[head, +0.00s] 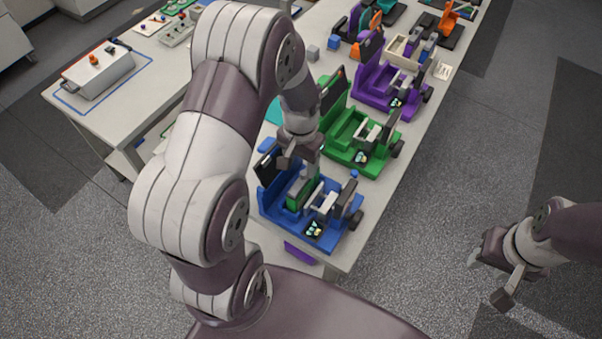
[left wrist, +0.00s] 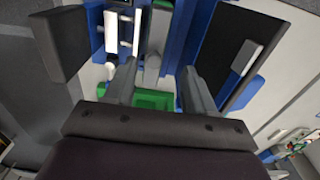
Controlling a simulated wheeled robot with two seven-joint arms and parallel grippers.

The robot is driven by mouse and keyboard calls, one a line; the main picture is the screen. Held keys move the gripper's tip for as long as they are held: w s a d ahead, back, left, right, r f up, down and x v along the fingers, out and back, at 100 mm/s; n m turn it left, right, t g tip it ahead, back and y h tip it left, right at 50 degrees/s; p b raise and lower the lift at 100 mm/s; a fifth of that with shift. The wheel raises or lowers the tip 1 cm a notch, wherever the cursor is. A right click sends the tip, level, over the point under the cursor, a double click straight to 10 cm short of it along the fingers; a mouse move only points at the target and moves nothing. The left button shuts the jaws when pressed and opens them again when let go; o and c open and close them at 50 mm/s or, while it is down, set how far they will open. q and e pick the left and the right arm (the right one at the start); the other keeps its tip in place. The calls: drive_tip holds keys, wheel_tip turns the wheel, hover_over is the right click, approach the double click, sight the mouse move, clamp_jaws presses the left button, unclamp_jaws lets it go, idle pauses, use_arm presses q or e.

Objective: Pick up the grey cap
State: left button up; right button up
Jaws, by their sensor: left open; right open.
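A small grey block (head: 313,53) sits on the table toward the back, beside a blue one; it may be the grey cap, but it is too small to be sure. My left gripper (head: 298,164) is open over the blue cycler (head: 334,240), well nearer than that block. In the left wrist view my open gripper (left wrist: 158,88) has its fingers on either side of a green block (left wrist: 153,99) in the blue cycler; I see no clear contact. My right gripper (head: 491,279) is open and empty above the floor, right of the table.
A green cycler (head: 351,153) and a purple cycler (head: 366,97) stand behind the blue one, with orange ones further back. A blue block (head: 334,43) is by the grey block. A side table (head: 130,110) holds a white box (head: 98,75). My left arm hides part of the table.

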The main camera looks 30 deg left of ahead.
sight(304, 172)
use_arm(q)
drive_tip(key=f, duration=0.2)
drive_tip(key=d+f+p, duration=0.1)
drive_tip(key=shift+d+f, duration=0.1)
drive_tip(key=shift+f, duration=0.3)
drive_tip(key=shift+w+a+f, duration=0.1)
drive_tip(key=shift+a+f, duration=0.1)
drive_tip(key=shift+f, duration=0.1)
drive_tip(key=shift+a, duration=0.15)
drive_tip(key=shift+c, duration=0.6)
drive_tip(key=c, duration=0.5)
clamp_jaws()
drive_tip(key=shift+d+r, duration=0.1)
drive_tip(key=shift+d, duration=0.15)
drive_tip(key=shift+a, duration=0.1)
